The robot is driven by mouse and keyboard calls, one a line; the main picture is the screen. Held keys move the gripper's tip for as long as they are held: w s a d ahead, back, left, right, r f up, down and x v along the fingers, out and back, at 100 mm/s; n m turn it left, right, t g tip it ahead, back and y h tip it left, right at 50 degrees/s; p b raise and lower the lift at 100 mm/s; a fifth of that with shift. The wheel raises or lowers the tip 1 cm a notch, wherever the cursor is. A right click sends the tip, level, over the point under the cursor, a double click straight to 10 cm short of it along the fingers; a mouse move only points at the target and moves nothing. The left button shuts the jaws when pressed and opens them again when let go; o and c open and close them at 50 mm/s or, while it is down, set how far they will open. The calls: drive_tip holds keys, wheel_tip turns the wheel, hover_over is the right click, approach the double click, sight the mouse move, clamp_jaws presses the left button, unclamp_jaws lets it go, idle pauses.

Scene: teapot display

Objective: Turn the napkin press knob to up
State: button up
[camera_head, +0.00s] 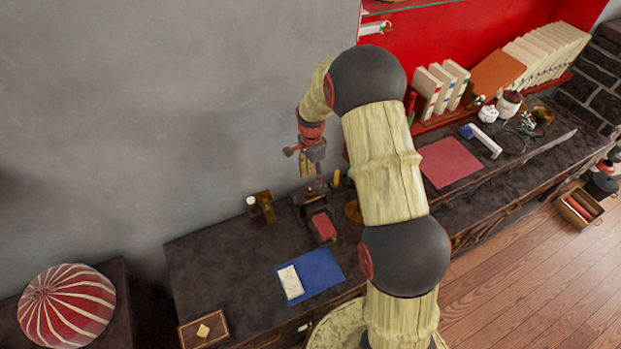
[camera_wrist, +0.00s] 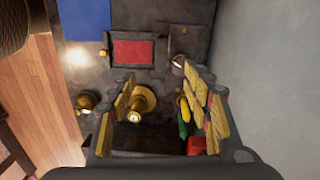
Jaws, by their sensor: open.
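The napkin press appears to be the dark framed device with a red pad (camera_head: 324,226) on the dark counter, below my gripper. It also shows at the top of the wrist view (camera_wrist: 132,50). A small brass knob (camera_wrist: 103,52) sits at its left side there; I cannot tell its setting. My gripper (camera_head: 312,168) hangs above the counter near the wall, pointing down. In the wrist view its fingers (camera_wrist: 160,88) are spread wide with nothing held. A round brass piece (camera_wrist: 142,103) shows between them, apparently below on the counter.
A blue cloth (camera_head: 323,267) with a folded white napkin (camera_head: 290,282) lies in front of the press. A small brass holder (camera_head: 262,207) stands left of it. Yellow and green items (camera_wrist: 184,116) lie below my right finger. The grey wall (camera_head: 200,120) is close behind.

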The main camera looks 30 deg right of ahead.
sight(310, 186)
drive_tip(key=w+m, duration=0.1)
drive_tip(key=w+d+f+m, duration=0.1)
drive_tip(key=m, duration=0.1)
drive_tip(key=w+f+m, duration=0.1)
drive_tip(key=w+m, duration=0.1)
drive_tip(key=shift+d+t, duration=0.15)
drive_tip(key=shift+t, duration=0.15)
wheel_tip(310, 186, down, 8)
drive_tip(key=shift+r, duration=0.25)
drive_tip(key=shift+c, duration=0.3)
drive_tip(key=c, duration=1.1)
drive_tip(key=shift+n+b, duration=0.5)
drive_tip(key=shift+n, duration=2.6)
